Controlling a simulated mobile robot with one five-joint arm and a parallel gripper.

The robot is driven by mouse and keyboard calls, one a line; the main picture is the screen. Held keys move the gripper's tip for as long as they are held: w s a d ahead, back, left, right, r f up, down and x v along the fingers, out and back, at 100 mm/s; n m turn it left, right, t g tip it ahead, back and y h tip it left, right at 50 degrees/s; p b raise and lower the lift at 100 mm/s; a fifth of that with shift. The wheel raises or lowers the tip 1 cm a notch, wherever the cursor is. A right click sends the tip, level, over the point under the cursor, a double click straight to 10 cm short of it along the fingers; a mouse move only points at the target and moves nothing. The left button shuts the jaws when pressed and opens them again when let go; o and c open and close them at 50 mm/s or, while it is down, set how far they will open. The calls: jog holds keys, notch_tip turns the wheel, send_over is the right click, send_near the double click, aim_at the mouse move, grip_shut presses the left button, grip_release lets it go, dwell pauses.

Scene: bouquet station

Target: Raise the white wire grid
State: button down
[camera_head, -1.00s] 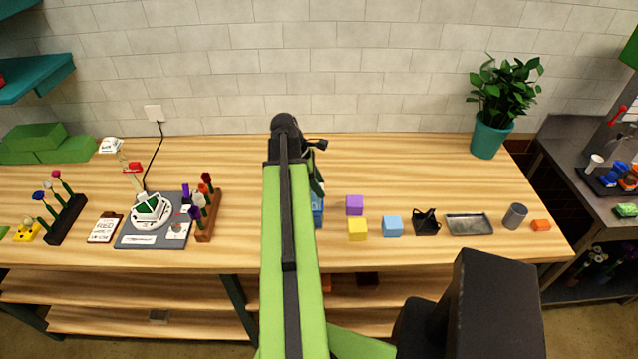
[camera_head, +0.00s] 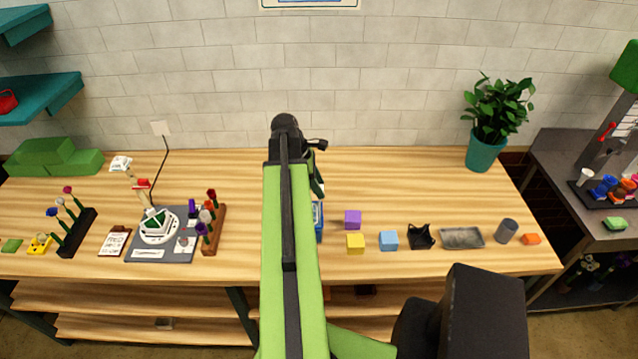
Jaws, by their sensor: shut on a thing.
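My green and black arm reaches forward through the middle of the view, over the table. Only part of my gripper (camera_head: 318,172) shows, as dark and green pieces at the right side of the arm's far end. Its fingertips are hidden behind the arm. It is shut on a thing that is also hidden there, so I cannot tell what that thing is. I cannot make out a white wire grid anywhere in view.
A blue object (camera_head: 318,220) is partly hidden by my arm. Purple (camera_head: 352,219), yellow (camera_head: 355,243) and light blue (camera_head: 389,240) cubes stand right of it, before a black holder (camera_head: 421,236) and grey tray (camera_head: 462,238). Flower racks stand left. The table's back middle is clear.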

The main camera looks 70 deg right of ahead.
jog(key=c, duration=0.8)
grip_release()
jog(key=shift+o, duration=0.2)
jog(key=p+v, duration=1.1)
jog(key=v, duration=0.1)
